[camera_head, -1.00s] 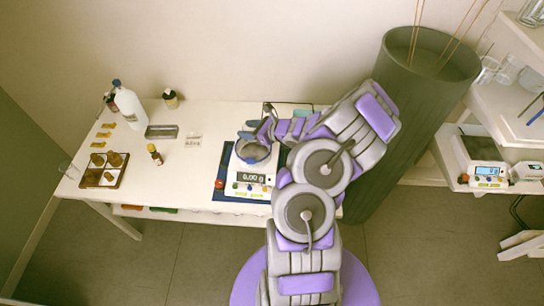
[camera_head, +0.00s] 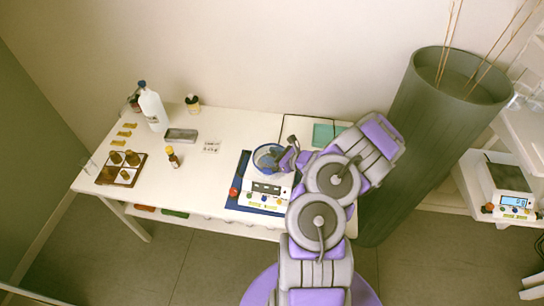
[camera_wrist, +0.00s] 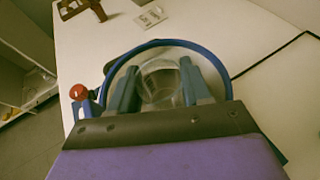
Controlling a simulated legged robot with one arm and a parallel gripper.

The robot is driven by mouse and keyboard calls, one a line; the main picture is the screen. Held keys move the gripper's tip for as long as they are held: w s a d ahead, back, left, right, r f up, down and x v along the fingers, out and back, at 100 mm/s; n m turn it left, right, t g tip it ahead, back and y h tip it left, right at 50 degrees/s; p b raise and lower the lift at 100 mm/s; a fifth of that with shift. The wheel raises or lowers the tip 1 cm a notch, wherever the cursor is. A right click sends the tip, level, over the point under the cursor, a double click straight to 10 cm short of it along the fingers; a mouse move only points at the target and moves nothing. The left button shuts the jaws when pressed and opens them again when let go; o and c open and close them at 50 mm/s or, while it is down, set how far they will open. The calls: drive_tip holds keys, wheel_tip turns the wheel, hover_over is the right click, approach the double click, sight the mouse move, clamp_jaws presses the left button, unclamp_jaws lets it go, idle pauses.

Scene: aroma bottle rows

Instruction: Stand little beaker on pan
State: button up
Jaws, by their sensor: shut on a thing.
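The little beaker (camera_wrist: 160,80) is clear glass and stands between my fingers in the wrist view. My gripper (camera_wrist: 160,88) is shut on it, with one dark blue finger on each side. Beaker and fingers are within the outline of the round blue rim (camera_wrist: 203,48) around the pan of the scale. In the head view my gripper (camera_head: 272,156) is over that pan, on the white scale (camera_head: 265,196) at the table's right part. The beaker is too small to make out there. Whether its base touches the pan is hidden.
A brown bottle (camera_head: 173,158), grey tray (camera_head: 181,136), white bottle (camera_head: 152,108) and wooden rack (camera_head: 122,168) stand left. A tall green bin (camera_head: 430,130) is close at right.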

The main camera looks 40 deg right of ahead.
drive_tip(key=shift+r, duration=0.1)
drive_tip(key=o, duration=1)
drive_tip(key=shift+o, duration=0.2)
